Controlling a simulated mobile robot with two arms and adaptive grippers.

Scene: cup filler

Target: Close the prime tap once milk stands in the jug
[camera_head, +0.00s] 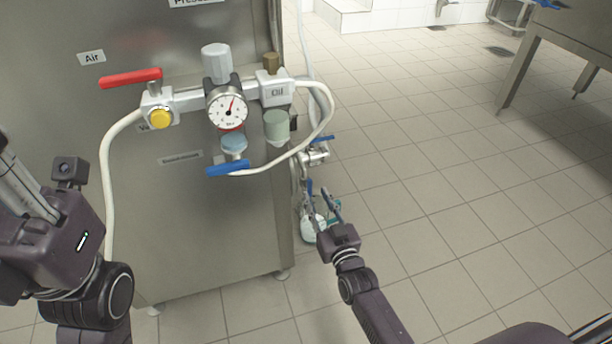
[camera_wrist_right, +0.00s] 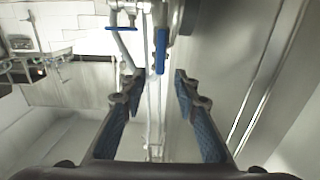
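A small tap with a blue lever (camera_head: 320,139) sits low beside the cabinet's right edge. The right wrist view shows a blue lever hanging upright (camera_wrist_right: 161,50) and another lying level (camera_wrist_right: 122,28); I cannot tell which is the prime tap. My right gripper (camera_head: 317,188) is open and empty just below the tap, and its parted fingers (camera_wrist_right: 156,82) point toward the levers without touching them. A whitish vessel (camera_head: 311,229), probably the jug, stands on the floor behind my right gripper, partly hidden; its milk level cannot be made out. My left gripper (camera_head: 22,185) is at the left edge, cut off.
The steel cabinet (camera_head: 190,240) fills the left. Its front carries a red lever (camera_head: 131,78), a yellow button (camera_head: 160,117), a gauge (camera_head: 228,109), a blue lever (camera_head: 228,168) and white hoses. Tiled floor (camera_head: 440,190) is clear to the right, with a steel table (camera_head: 575,40) farther back.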

